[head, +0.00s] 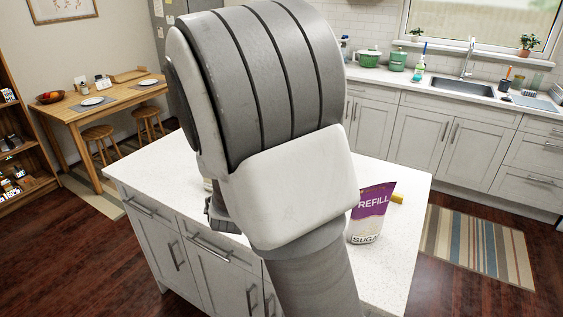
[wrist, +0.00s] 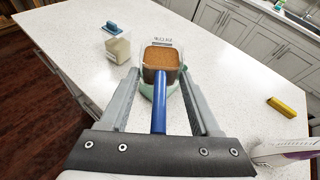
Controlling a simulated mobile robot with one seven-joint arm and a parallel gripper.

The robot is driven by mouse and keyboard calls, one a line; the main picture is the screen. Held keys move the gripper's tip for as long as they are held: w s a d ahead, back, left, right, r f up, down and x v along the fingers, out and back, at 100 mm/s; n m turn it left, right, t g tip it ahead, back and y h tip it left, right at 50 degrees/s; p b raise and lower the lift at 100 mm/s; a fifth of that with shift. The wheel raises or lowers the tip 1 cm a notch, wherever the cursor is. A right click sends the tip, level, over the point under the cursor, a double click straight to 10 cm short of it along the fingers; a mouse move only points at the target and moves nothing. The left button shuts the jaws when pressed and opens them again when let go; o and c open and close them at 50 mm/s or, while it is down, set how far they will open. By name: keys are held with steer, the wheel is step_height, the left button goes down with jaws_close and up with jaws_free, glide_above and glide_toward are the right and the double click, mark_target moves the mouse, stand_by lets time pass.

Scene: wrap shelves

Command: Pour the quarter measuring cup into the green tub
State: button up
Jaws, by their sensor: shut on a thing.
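In the wrist view my gripper (wrist: 158,84) is shut on the blue handle (wrist: 158,108) of the measuring cup, which runs forward between the fingers. At its far end is a squarish mass of brown grains (wrist: 162,57) with pale, clear-looking walls. I cannot tell whether this is the cup's bowl or a container behind it. Green edges of the tub (wrist: 148,91) show below and beside it, mostly hidden by the handle and fingers. In the head view my arm hides the cup and tub.
A yellow block (wrist: 286,107) lies at right. A purple and white sugar refill bag (head: 370,214) stands on the white counter (head: 402,250). Counter between them is clear.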

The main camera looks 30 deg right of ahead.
steer(key=w+d+g+h+b, duration=0.1)
steer(key=w+d+h+b, duration=0.3)
steer(key=d, duration=1)
step_height(320, 180, down, 6)
steer(key=w+a+n+p, duration=0.2)
steer(key=n+p, duration=0.2)
steer(key=p, duration=0.2)
steer(key=shift+w+g+h, duration=0.3)
steer(key=shift+h, duration=0.1)
steer(key=shift+a+n, duration=0.25)
steer(key=shift+n, duration=0.05)
steer(key=shift+w+a+f+n+h+p, duration=0.15)
steer(key=shift+n+h+p, duration=0.2)
steer(key=shift+n+p, duration=0.3)
steer(key=shift+a+f+n+h+p, duration=0.15)
steer(key=shift+n+h+p, duration=0.2)
steer(key=shift+n+p, duration=0.3)
stand_by(3.7)
